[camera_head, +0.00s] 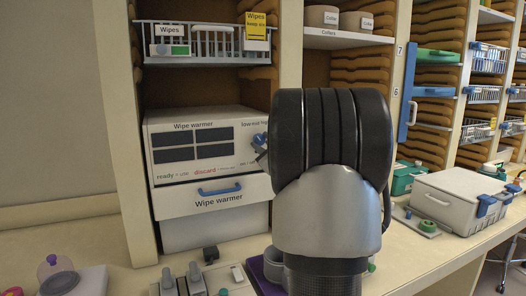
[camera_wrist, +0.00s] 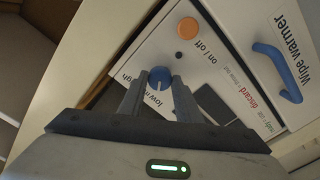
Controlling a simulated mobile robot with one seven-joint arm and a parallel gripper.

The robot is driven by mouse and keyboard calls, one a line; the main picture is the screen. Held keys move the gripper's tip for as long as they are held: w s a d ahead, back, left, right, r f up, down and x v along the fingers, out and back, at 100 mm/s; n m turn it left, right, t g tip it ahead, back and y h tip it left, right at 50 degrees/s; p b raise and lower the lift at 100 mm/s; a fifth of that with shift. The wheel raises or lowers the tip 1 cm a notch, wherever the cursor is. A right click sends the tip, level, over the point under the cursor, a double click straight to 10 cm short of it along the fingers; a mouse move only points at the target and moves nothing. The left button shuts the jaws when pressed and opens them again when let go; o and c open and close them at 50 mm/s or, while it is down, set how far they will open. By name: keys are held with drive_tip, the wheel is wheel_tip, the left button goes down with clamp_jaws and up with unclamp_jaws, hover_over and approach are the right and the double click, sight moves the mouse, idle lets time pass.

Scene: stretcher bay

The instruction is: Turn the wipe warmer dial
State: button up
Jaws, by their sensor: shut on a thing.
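The wipe warmer (camera_head: 205,145) is a white box in a shelf bay, left of centre in the head view. Its front has dark panels and a drawer with a blue handle (camera_head: 219,188). The blue dial (camera_head: 260,139) shows at the front's right edge, partly hidden by my arm. In the wrist view the dial (camera_wrist: 160,75) sits between the two fingertips of my gripper (camera_wrist: 158,82), which is shut on it. The "low mat high" lettering is partly covered by the fingers. An orange on/off button (camera_wrist: 187,28) is beside the dial.
A wire basket with wipes boxes (camera_head: 204,44) hangs above the warmer. A white case with blue latches (camera_head: 462,200) stands on the counter at right. My arm blocks the middle of the head view.

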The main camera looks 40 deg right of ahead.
drive_tip(key=shift+n+b, duration=0.6)
drive_tip(key=shift+n, duration=0.3)
drive_tip(key=o, duration=1.1)
drive_tip(key=shift+c, duration=0.2)
drive_tip(key=v, duration=1.7)
drive_tip(key=shift+s, duration=0.25)
